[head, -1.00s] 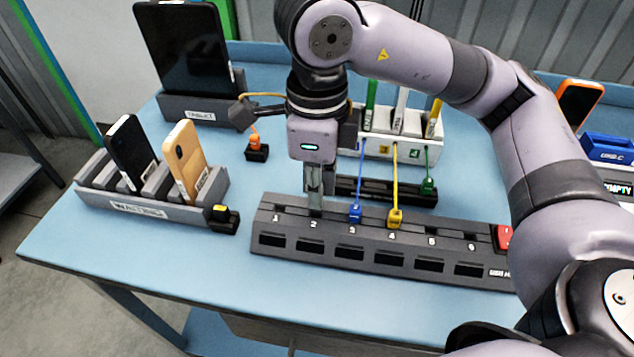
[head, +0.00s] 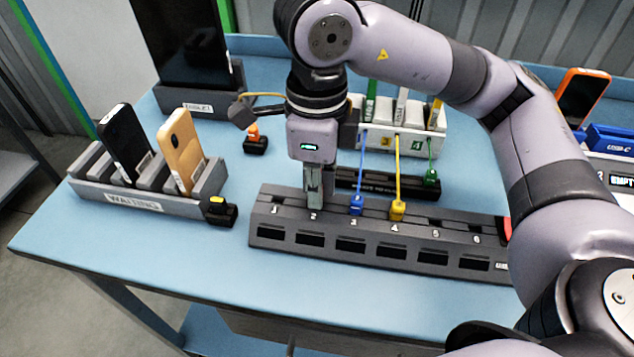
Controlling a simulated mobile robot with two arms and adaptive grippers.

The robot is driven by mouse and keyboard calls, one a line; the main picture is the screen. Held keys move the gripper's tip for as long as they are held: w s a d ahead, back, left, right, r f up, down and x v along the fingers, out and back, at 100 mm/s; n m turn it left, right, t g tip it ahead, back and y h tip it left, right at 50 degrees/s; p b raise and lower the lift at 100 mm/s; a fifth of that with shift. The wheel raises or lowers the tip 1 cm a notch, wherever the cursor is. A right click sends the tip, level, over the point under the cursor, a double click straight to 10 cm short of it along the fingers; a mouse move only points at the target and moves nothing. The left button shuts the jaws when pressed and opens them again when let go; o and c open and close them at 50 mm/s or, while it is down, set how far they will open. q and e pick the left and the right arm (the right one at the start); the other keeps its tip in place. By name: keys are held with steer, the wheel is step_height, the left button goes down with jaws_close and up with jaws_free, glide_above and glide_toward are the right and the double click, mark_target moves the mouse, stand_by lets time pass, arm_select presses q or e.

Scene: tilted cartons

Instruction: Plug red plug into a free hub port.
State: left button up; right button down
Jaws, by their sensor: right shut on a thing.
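The dark grey hub (head: 385,234) lies across the middle of the table with a row of numbered ports. A blue plug (head: 356,206) stands in port 3 and a yellow plug (head: 397,211) in port 4. Ports 5 and 6 show no plug. My right gripper (head: 314,201) points straight down at port 2, its fingers shut. What it holds is hidden by the fingers; no red plug shows elsewhere. I cannot tell whether anything is seated in port 2. My left gripper is out of view.
A rack (head: 137,204) holding two phones stands left, with a yellow-topped black holder (head: 219,211) beside it. An orange plug (head: 253,133) stands in a small base behind. A white cable box (head: 403,143) and a tablet (head: 181,45) are at the back. The front strip is clear.

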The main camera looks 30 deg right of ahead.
steer(key=shift+f+b, duration=0.75)
stand_by(1.0)
steer(key=c, duration=1.5)
jaws_free()
steer(key=shift+r, duration=0.1)
steer(key=shift+c, duration=0.2)
steer(key=shift+o, duration=0.4)
steer(key=o, duration=0.3)
steer(key=shift+o, duration=0.2)
steer(key=shift+r, duration=0.1)
